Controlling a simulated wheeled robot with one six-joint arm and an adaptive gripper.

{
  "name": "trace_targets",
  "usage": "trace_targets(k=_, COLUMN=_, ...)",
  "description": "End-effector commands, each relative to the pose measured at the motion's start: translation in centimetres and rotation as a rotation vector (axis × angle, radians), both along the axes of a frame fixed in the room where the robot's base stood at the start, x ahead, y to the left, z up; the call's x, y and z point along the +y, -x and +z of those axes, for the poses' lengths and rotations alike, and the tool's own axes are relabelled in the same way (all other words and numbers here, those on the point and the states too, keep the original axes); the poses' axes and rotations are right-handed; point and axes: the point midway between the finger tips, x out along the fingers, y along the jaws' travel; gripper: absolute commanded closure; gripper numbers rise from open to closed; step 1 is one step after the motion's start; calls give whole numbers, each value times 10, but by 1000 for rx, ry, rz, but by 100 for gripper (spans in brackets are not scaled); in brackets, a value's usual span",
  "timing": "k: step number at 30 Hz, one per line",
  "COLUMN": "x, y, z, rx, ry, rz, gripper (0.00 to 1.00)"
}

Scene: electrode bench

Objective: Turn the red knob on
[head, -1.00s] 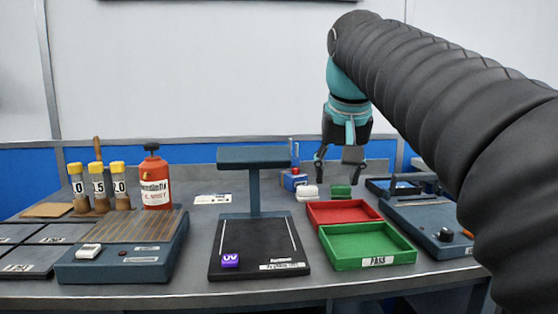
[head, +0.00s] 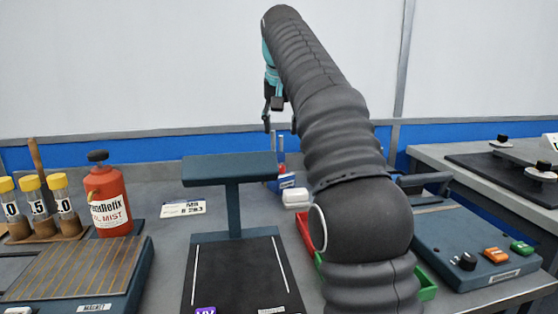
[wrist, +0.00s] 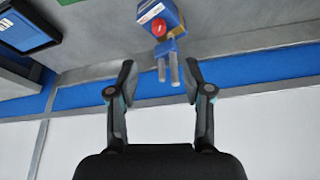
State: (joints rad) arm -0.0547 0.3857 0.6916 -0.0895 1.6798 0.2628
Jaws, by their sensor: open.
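The red knob (wrist: 158,27) shows in the wrist view on a small blue device (wrist: 154,12) with two pale rods, near the top of the picture.
A T-shaped stand (head: 235,200) is left of my arm. A red spray bottle (head: 108,200) and yellow-capped tubes (head: 35,195) stand further left. My arm partly hides the red tray (head: 304,228) and green tray (head: 427,285). A blue control box (head: 470,240) stands right.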

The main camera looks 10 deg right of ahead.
Motion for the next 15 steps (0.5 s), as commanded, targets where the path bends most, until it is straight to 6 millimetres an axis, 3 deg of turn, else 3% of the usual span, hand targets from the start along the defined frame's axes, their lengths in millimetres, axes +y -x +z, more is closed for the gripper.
trace_targets(k=15, x=-9, y=-33, z=-87, rx=3, ry=-1, rz=-3, gripper=50)
